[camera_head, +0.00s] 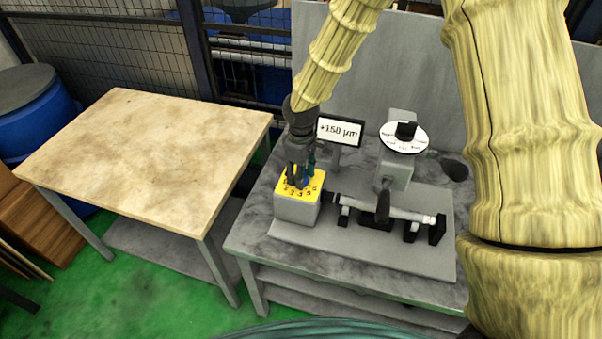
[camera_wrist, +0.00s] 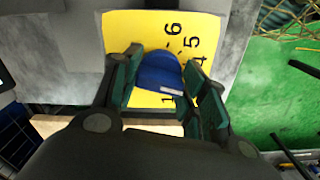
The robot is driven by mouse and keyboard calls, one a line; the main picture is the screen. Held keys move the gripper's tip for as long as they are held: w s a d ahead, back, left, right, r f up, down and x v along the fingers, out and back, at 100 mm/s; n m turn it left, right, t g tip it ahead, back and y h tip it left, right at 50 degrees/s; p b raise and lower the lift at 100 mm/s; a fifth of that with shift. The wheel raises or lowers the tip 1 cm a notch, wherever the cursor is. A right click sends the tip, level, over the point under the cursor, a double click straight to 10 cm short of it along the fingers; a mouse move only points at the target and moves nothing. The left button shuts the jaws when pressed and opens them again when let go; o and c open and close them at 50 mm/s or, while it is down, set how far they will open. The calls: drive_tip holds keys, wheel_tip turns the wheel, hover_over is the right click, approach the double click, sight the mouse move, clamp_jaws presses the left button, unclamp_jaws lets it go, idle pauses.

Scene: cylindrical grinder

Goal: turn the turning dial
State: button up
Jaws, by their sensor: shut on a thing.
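The blue turning dial (camera_wrist: 158,72) sits on a yellow numbered plate (camera_wrist: 205,30), with digits such as 1, 4, 5 and 6 showing around it in the wrist view. In the head view the yellow plate (camera_head: 317,176) tops a small grey box (camera_head: 296,211) at the left of the grinder bench. My gripper (camera_head: 299,176) reaches down onto the dial from above. In the wrist view its green-padded fingers (camera_wrist: 163,62) are shut on the dial, one on each side. The dial's near end and pointer are partly hidden by the fingers.
A display (camera_head: 340,130) behind the box reads +150 µm. A white dial disc with a black knob (camera_head: 404,136) stands to the right, above a cylindrical workpiece (camera_head: 400,212). A wooden-topped table (camera_head: 140,150) at left is bare. A blue barrel (camera_head: 35,120) stands far left.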

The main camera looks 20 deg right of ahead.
drive_tip(key=shift+n, duration=0.4)
drive_tip(key=shift+n+p, duration=0.5)
drive_tip(key=shift+n, duration=0.4)
drive_tip(key=shift+n+p, duration=0.45)
drive_tip(key=shift+n, duration=1.15)
drive_tip(key=o, duration=1)
drive_tip(key=shift+d, duration=0.1)
wheel_tip(320, 180, up, 12)
